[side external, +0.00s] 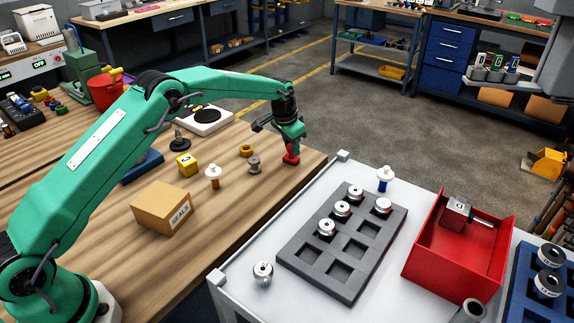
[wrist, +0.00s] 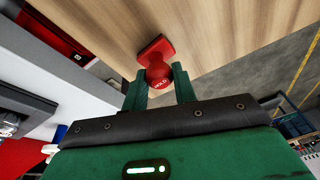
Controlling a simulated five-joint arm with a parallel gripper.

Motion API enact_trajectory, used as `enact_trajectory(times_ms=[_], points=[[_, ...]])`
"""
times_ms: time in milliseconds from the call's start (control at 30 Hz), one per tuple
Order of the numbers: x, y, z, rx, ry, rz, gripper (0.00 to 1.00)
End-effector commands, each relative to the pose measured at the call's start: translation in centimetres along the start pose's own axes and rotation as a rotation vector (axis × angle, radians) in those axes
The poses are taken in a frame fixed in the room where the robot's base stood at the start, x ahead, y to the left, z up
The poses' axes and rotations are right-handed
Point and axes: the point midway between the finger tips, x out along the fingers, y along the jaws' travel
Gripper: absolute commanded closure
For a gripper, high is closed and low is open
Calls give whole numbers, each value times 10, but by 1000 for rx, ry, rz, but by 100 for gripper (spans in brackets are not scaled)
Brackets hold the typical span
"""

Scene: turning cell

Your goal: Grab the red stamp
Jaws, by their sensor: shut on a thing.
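The red stamp (side external: 291,155) stands on the wooden bench near its right corner, under my gripper (side external: 291,146). In the wrist view the red stamp (wrist: 157,65) shows its round knob with pale lettering and its rectangular base on the wood. My gripper's green fingers (wrist: 160,88) are on both sides of the knob, shut on it. In the side view the fingers hide the upper part of the stamp. I cannot tell whether its base touches the bench.
On the wooden bench (side external: 235,195) are a grey spool (side external: 254,164), a brass ring (side external: 246,151), a white-topped stamp (side external: 213,176), a yellow block (side external: 187,165) and a cardboard box (side external: 161,208). The white table holds a grey tray (side external: 317,283) and a red bin (side external: 438,279).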

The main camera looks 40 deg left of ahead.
Motion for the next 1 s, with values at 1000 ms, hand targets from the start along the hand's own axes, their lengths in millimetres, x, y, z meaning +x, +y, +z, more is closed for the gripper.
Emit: enact_trajectory(times_ms=[1000], points=[[-103,81,-3,3,8,29,95]])
